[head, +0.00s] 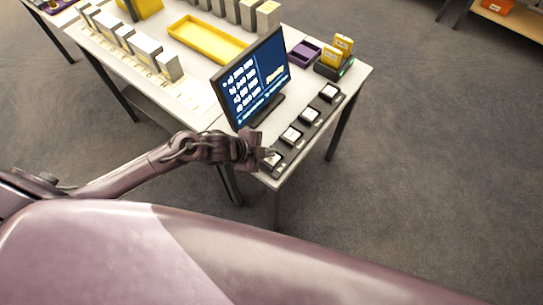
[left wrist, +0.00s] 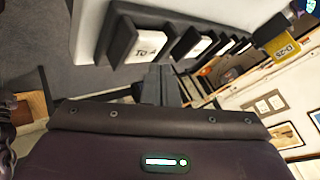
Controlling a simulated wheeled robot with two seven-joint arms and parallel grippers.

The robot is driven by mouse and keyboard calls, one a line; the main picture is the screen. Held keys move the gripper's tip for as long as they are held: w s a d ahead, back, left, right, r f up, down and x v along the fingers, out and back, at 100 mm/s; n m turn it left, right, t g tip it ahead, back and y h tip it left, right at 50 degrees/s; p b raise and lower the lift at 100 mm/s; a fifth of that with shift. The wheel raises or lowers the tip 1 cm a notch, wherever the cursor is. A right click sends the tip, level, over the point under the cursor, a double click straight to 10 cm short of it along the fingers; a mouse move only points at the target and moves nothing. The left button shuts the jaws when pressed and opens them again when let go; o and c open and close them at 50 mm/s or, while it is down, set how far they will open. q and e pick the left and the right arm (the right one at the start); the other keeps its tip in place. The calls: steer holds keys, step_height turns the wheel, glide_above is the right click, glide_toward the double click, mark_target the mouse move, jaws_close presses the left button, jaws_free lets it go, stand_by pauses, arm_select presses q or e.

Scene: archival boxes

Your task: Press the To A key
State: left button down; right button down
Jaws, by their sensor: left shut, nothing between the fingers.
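The To A key (left wrist: 150,46) is a white cap in a dark housing, its label readable in the left wrist view. In the head view the nearest key (head: 272,158) of the row sits at the table's near corner, partly covered by my left gripper (head: 263,154). In the left wrist view the closed fingers (left wrist: 160,72) are beside the To A key's housing, with no object between them. I cannot tell whether the fingertips touch it. My right gripper is not in view.
Other white keys (head: 291,135) continue along the table edge. A monitor (head: 250,80) with a lit screen stands beside them. Beyond are yellow cartridges (head: 343,43) in a dark holder, a purple tray (head: 304,53), a yellow tray (head: 206,40) and grey boxes. Open floor lies right.

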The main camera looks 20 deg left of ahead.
mark_target(268, 159)
arm_select(q)
steer(key=shift+f, duration=0.45)
steer(key=shift+f+b, duration=0.5)
steer(key=shift+b, duration=0.05)
stand_by(0.7)
steer(key=shift+r, duration=0.15)
steer(key=shift+r+p, duration=0.75)
steer(key=shift+p, duration=0.1)
step_height(268, 159, up, 5)
steer(key=p, duration=0.4)
steer(key=shift+p, duration=0.4)
